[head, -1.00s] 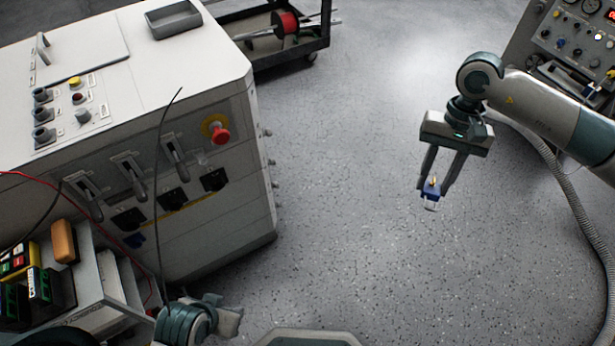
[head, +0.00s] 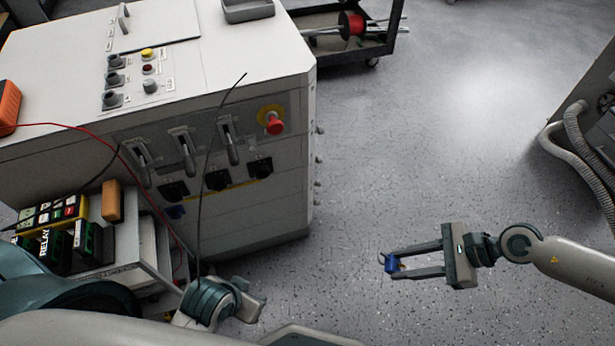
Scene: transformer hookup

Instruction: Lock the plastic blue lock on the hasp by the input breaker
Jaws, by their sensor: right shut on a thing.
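My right gripper (head: 389,265) is shut on the blue lock (head: 392,262), held at its fingertips over open floor. The fingers point left towards the cabinet, with a clear gap between. Three breakers with grey levers, the leftmost (head: 140,160), sit on the cabinet's front. Below them are black hasp-like parts: left (head: 173,191), middle (head: 218,180) and right (head: 260,168). I cannot read which breaker is the input. My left gripper (head: 256,302) is low in front of the cabinet, its jaws unclear.
A red emergency button (head: 274,125) is right of the levers on the white cabinet (head: 240,55). A thin dark wire (head: 207,165) rises in front of the panel. A cart of relay boxes (head: 118,262) stands at lower left. The floor between cabinet and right gripper is clear.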

